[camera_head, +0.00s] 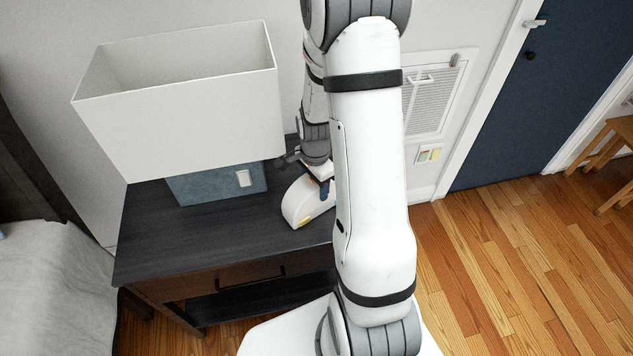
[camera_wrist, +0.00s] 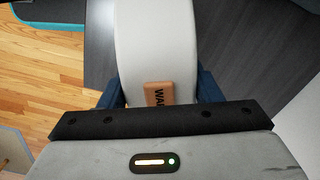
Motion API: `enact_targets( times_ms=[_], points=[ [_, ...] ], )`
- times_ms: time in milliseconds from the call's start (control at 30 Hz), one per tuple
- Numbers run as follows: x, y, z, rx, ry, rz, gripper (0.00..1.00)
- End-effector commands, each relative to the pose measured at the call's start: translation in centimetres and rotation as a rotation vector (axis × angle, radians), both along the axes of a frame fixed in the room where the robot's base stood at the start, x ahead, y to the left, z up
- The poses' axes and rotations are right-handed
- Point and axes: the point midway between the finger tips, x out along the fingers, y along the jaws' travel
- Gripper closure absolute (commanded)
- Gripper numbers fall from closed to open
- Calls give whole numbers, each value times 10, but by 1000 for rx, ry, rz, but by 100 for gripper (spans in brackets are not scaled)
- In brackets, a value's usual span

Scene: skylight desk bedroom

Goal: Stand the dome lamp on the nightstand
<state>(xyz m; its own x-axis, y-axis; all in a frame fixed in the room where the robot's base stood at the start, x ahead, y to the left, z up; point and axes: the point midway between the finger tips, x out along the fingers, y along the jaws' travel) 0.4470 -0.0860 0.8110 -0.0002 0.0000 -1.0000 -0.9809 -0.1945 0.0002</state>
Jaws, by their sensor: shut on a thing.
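The dome lamp (camera_head: 300,204), a white rounded body, is over the right part of the dark nightstand (camera_head: 160,238) in the head view. My gripper (camera_head: 321,183) is shut on it from above, and my arm hides its right side. I cannot tell whether its underside touches the top. In the wrist view the lamp (camera_wrist: 155,45) is a pale curved band with an orange-brown label between the blue fingers of my gripper (camera_wrist: 160,90). Its base is not clear there.
A large lamp with a boxy white shade (camera_head: 190,115) and a blue base (camera_head: 210,187) stands at the back of the nightstand, left of the dome lamp. The nightstand's front left top is bare. A bed (camera_head: 55,290) lies at left; wooden floor (camera_head: 530,260) is open at right.

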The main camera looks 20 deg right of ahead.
Motion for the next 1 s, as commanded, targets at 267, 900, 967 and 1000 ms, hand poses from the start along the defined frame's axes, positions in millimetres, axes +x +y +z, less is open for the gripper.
enact_targets(
  times_ms=[267,900,967,1000],
  points=[
    [0,0,-2,0,0,-1,27],
    [1,-1,38,-2,-6,-2,20],
    [1,-1,52,-2,-6,-2,20],
    [1,-1,61,-2,-7,-2,20]
  ],
)
